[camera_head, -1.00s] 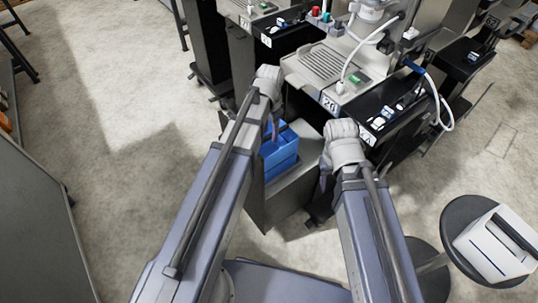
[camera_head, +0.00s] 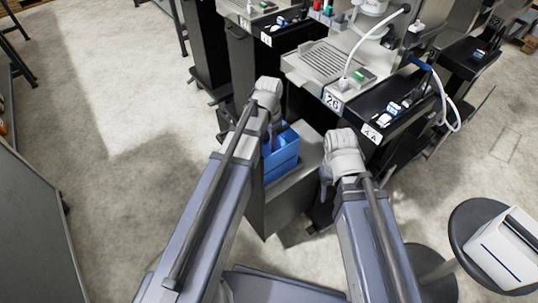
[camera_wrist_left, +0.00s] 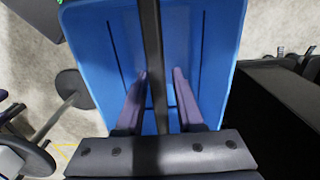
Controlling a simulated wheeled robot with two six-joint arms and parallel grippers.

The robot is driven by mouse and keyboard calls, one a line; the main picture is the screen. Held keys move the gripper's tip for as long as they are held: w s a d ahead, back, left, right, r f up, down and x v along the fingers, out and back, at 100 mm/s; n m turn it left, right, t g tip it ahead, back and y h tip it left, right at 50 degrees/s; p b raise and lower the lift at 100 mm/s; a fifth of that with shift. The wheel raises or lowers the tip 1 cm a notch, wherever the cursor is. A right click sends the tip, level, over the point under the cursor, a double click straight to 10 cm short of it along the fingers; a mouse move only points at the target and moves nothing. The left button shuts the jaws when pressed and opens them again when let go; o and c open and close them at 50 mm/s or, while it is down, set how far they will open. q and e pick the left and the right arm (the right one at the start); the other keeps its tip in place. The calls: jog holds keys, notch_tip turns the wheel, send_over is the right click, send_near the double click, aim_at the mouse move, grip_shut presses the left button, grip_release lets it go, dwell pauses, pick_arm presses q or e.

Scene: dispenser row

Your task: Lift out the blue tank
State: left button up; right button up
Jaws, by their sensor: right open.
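The blue tank (camera_head: 284,163) sits in an open grey pull-out bin (camera_head: 290,200) below the dispenser counter. My left gripper (camera_head: 270,142) is over the tank, its fingers hiding part of it. In the left wrist view the blue tank (camera_wrist_left: 215,45) fills the middle, with a dark bar (camera_wrist_left: 151,40) running across it. The left gripper's two fingers (camera_wrist_left: 159,78) are apart, one on each side of the bar. A gap shows on the right side; I cannot tell about contact on the left. My right gripper (camera_head: 325,188) is empty beside the bin's right side.
A round stool (camera_head: 465,225) with a white box (camera_head: 505,250) is at the lower right. Floor at the left is clear.

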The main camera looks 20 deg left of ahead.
pick_arm(q)
grip_shut()
dwell(1.1)
